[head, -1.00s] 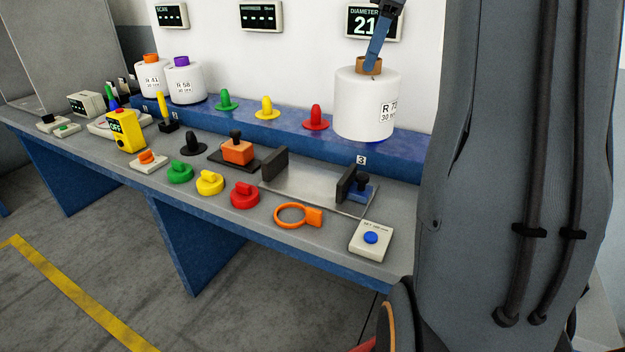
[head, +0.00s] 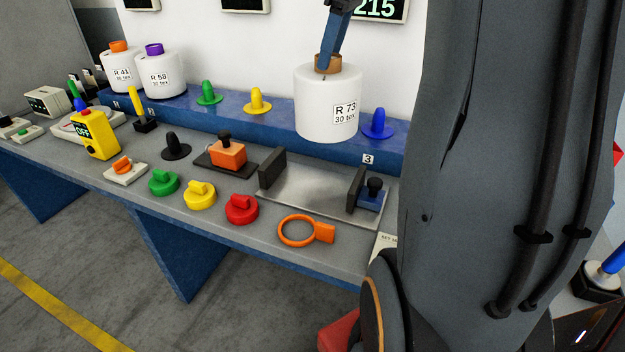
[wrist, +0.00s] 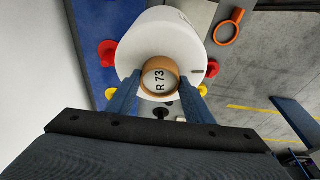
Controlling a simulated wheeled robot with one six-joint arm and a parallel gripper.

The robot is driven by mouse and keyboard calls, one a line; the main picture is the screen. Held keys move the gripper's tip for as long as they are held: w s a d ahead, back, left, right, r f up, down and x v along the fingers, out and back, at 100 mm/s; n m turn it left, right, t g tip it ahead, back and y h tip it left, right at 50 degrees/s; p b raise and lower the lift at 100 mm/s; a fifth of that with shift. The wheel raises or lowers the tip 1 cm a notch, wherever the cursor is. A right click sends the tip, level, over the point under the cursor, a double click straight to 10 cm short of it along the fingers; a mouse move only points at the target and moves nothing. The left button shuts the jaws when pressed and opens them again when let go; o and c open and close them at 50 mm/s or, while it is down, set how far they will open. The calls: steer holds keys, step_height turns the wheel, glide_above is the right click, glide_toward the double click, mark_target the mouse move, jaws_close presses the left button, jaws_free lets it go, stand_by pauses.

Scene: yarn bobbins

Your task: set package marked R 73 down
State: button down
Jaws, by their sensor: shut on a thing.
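The package marked R 73 (head: 322,112) is a white bobbin with an orange-brown core, upright in the head view. My gripper (head: 330,58) is shut on its core from above. In the wrist view the package (wrist: 193,38) shows below my gripper (wrist: 160,88), with R 73 on the core's top between the fingers. In the head view it hangs in front of the blue shelf (head: 270,125), apparently above the bench, and covers the spot where the red peg stood. Its underside is hidden.
A metal plate (head: 310,192) with dark upright blocks lies below the package. Green (head: 207,93), yellow (head: 257,101) and blue (head: 377,125) pegs stand on the shelf. Packages R 41 (head: 122,75) and R 58 (head: 160,78) stand at the left. An orange ring (head: 297,231) lies at the front.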

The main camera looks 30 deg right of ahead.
mark_target(314, 80)
steer(key=s+a+f+m, duration=0.1)
steer(key=a, duration=0.1)
steer(key=s+a+f, duration=0.1)
steer(key=s+a, duration=0.1)
steer(key=s+a+f+m, duration=0.1)
steer(key=a, duration=0.1)
steer(key=shift+s+a+f+m+t+h+p, duration=0.15)
steer(key=shift+a+f+m+t+h+p, duration=0.15)
steer(key=shift+f, duration=0.05)
steer(key=shift+f+p, duration=1)
steer(key=shift+f, duration=4.15)
steer(key=c, duration=0.9)
jaws_free()
steer(key=shift+f, duration=0.1)
steer(key=b+v, duration=0.1)
steer(key=v, duration=1.1)
steer(key=shift+b, duration=0.4)
steer(key=shift+s, duration=0.15)
